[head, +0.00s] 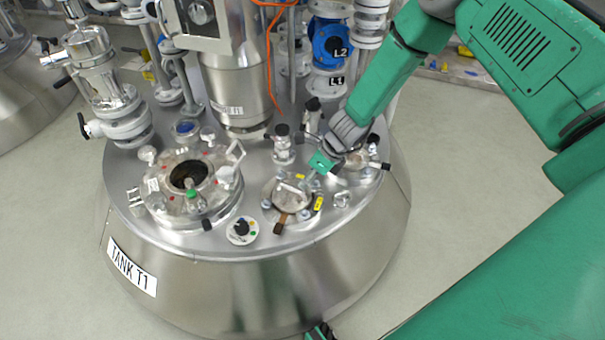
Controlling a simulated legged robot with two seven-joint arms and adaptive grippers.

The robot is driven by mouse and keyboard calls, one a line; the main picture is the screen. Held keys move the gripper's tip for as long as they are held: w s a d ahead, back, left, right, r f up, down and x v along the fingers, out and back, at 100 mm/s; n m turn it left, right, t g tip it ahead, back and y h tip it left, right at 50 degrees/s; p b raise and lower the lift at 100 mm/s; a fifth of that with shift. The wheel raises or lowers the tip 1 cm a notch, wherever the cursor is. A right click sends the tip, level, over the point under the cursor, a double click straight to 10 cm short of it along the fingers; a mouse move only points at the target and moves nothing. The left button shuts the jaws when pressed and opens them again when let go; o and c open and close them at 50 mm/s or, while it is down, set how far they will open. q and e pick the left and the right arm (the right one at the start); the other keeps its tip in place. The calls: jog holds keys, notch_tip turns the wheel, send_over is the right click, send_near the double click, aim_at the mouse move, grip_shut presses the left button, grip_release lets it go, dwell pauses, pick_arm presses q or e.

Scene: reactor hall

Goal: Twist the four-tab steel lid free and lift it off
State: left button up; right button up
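The steel lid (290,200) is a round plate with a raised bar handle, seated on a port on top of the tank. Knobs or bolts sit around its rim, and a brown tab sticks out at its front. I cannot make out all four tabs. My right gripper (311,181) reaches down from the upper right, its tips at the lid's right rear edge, close to the handle. Whether it touches or grips the handle is too small to tell.
A flanged port with a dark opening (189,175) stands left of the lid. A dial (242,230) lies in front. A valve post (283,146) rises behind the lid. A large column (236,90) blocks the back.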

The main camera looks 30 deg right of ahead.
aim_at(297, 189)
jog(key=f, duration=0.3)
jog(key=shift+w+d+f+b, duration=0.2)
jog(key=shift+w+f+b, duration=0.05)
jog(key=shift+b, duration=0.15)
jog(key=a, duration=0.4)
jog(key=shift+w+a+f+b, duration=0.1)
jog(key=shift+w+f+b, duration=0.2)
jog(key=shift+w+f, duration=0.1)
jog(key=shift+a, duration=0.25)
jog(key=shift+d+f, duration=0.1)
jog(key=shift+d, duration=0.2)
jog(key=shift+d+f, duration=0.1)
jog(key=shift+d, duration=0.55)
grip_shut()
jog(key=shift+s+d+f, duration=0.1)
jog(key=shift+f, duration=0.05)
grip_release()
jog(key=shift+a+r, duration=0.25)
jog(key=shift+a, duration=0.2)
pick_arm(q)
jog(key=shift+s+f, duration=0.1)
jog(key=shift+f, duration=0.7)
